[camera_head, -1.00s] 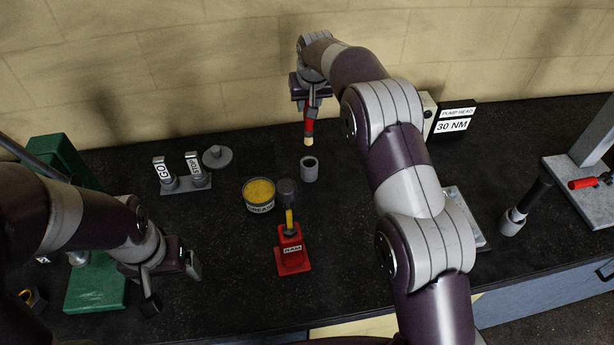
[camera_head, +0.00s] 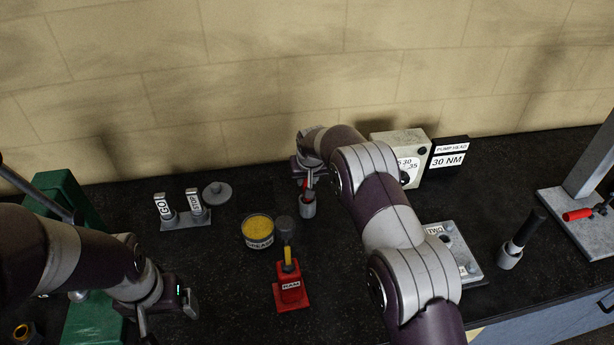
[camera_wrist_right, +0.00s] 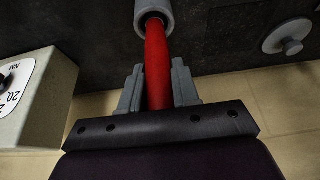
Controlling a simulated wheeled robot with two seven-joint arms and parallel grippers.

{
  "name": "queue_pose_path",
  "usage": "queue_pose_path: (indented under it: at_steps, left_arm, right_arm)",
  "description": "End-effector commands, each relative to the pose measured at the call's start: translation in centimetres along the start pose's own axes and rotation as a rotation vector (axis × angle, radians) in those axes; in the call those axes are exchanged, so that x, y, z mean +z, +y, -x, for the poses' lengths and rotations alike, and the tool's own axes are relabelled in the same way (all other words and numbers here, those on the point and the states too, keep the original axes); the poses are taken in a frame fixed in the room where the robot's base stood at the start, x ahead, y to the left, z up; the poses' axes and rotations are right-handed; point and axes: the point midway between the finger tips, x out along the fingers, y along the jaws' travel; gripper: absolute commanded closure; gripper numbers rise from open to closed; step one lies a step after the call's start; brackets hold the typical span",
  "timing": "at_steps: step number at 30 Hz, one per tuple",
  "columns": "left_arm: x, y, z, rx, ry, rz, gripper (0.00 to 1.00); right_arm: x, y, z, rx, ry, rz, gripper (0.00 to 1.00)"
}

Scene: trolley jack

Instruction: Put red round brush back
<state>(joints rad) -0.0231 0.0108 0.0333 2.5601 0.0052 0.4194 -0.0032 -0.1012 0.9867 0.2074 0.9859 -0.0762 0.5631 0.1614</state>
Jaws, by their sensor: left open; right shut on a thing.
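The red round brush (camera_wrist_right: 156,60) is held upright in my right gripper (camera_wrist_right: 157,88), which is shut on its red handle in the right wrist view. The lower end of the brush is inside the mouth of a small grey cup (camera_wrist_right: 153,8); its tip is hidden there. In the head view the grey cup (camera_head: 308,206) stands right below my right gripper (camera_head: 308,184), and only a little red shows above it. My left gripper (camera_head: 168,318) is open and empty at the lower left, far from the brush.
A yellow grease tin (camera_head: 258,231) and a red ram (camera_head: 291,291) stand just left of and in front of the cup. GO and STOP tags (camera_head: 183,216) and a grey lid (camera_head: 217,193) are further left. A dial box (camera_head: 404,155) and 30 NM sign (camera_head: 448,160) stand right.

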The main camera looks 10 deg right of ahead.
Motion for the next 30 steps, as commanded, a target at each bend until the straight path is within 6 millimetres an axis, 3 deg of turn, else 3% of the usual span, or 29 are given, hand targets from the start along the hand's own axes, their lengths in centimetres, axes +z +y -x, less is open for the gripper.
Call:
queue_pose_path:
  at_steps: [1, 3, 14, 24, 30]
  left_arm:
    - [0.0, 0.0, -0.1, 0.0, 0.0, 0.0, 0.12]
    - [0.0, 0.0, -0.1, 0.0, 0.0, 0.0, 0.12]
    - [0.0, 0.0, -0.4, 0.0, 0.0, 0.0, 0.12]
    - [0.4, 0.0, -3.1, 0.0, 0.0, 0.0, 0.12]
    - [0.5, 0.0, -3.8, 0.0, 0.0, 0.0, 0.12]
  right_arm:
    - [0.0, 0.0, 0.0, 0.0, 0.0, 0.0, 0.6]
    - [0.0, 0.0, 0.0, 0.0, 0.0, 0.0, 0.44]
    - [0.0, 0.0, 0.6, 0.0, 0.0, 0.0, 0.44]
    - [0.0, 0.0, 8.0, 0.0, 0.003, 0.001, 0.44]
    - [0.0, 0.0, 11.3, 0.0, 0.0, 0.001, 0.44]
